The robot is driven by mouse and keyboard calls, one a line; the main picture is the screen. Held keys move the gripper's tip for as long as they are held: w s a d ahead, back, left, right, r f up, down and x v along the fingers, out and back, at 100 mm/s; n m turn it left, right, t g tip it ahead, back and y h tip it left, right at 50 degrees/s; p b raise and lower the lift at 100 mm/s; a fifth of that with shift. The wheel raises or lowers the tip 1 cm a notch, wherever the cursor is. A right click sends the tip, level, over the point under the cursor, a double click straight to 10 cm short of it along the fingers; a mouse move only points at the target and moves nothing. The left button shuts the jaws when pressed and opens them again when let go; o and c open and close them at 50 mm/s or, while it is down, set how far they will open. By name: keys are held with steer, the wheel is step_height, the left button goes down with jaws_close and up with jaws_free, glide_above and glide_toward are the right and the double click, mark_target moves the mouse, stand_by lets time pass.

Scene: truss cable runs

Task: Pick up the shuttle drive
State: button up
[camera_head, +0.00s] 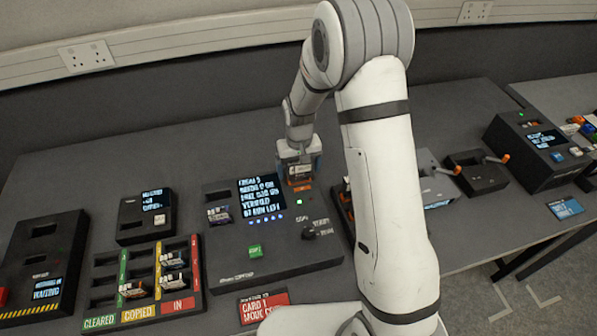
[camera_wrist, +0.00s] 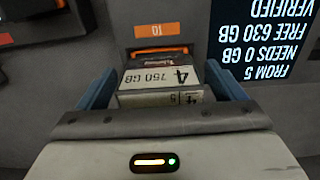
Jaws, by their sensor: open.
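A drive (camera_wrist: 158,77) with a white label reading "4 750 GB" stands in the orange-lit slot of the copier console (camera_head: 270,246). It is the likely shuttle drive, though no name on it can be read. My gripper (camera_wrist: 161,84) is open above this slot, with one blue finger on each side of the drive. A gap shows between the fingers and the drive's sides. In the head view my gripper (camera_head: 299,161) is over the console's upper right part and largely hides the drive.
Another drive (camera_head: 218,214) sits at the console's left. A rack (camera_head: 103,272) with cleared, copied and in columns holds several small drives at the left. A lever device (camera_head: 477,174) and a dark box (camera_head: 535,147) stand at the right. My arm hides part of the table.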

steer(key=shift+f, duration=0.15)
steer(key=c, duration=1.3)
